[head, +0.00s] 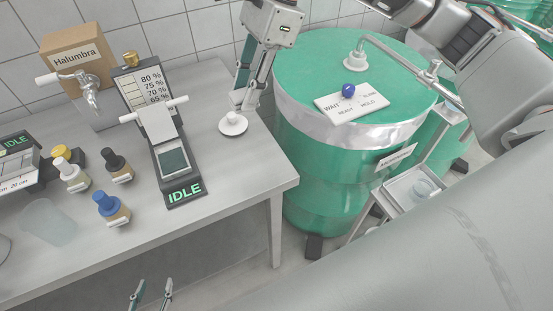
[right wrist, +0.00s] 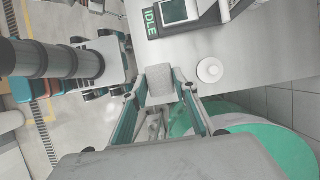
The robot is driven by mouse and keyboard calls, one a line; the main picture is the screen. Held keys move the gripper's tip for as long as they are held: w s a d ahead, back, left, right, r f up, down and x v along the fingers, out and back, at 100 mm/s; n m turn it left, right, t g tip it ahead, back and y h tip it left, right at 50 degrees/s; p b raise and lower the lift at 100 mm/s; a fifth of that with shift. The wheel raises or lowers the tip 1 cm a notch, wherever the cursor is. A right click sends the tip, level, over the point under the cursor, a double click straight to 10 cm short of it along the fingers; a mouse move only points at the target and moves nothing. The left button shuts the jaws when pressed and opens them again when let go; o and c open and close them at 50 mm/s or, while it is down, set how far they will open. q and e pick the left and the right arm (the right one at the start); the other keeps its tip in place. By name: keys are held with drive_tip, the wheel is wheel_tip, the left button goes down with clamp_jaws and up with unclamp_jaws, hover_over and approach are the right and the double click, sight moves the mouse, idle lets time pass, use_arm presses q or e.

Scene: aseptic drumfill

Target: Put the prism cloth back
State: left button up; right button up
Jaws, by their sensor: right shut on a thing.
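My right gripper (head: 245,100) is over the right end of the bench, just above a white disc with a raised knob (head: 233,124). In the right wrist view its fingers (right wrist: 160,88) are shut on a pale, squarish piece that looks like the prism cloth (right wrist: 160,78). The disc also shows there, beside the fingers (right wrist: 210,70). The instrument reading IDLE (head: 184,192) stands left of the gripper, with a pale flap and white crossbar (head: 158,121) on it. My left gripper (head: 152,292) is open and empty at the bottom edge, in front of the bench.
A green drum (head: 320,190) stands right of the bench, with a WAIT/MELD sign (head: 355,103) and white fitting (head: 355,62) on top. The Halumbra box (head: 75,55) with a tap, several dropper bottles (head: 112,208) and a clear beaker (head: 48,222) occupy the bench's left side.

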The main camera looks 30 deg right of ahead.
sight(252, 166)
drive_tip(key=shift+s+d+r, duration=0.1)
drive_tip(key=shift+d, duration=0.25)
use_arm(q)
drive_tip(key=shift+w+d+r+p, duration=0.15)
drive_tip(key=shift+d+r+p, duration=0.4)
drive_tip(key=shift+d+r, duration=0.05)
use_arm(e)
wheel_tip(252, 166, down, 20)
drive_tip(key=shift+r, duration=0.1)
drive_tip(key=shift+f, duration=0.2)
drive_tip(key=o, duration=1.1)
drive_tip(key=shift+c, duration=0.2)
drive_tip(key=shift+r, duration=0.15)
drive_tip(key=shift+d+r, duration=0.15)
drive_tip(key=shift+r, duration=0.1)
use_arm(q)
drive_tip(key=shift+f+b, duration=0.6)
drive_tip(key=shift+f, duration=0.1)
use_arm(e)
drive_tip(key=v, duration=1.1)
drive_tip(key=shift+r, duration=0.25)
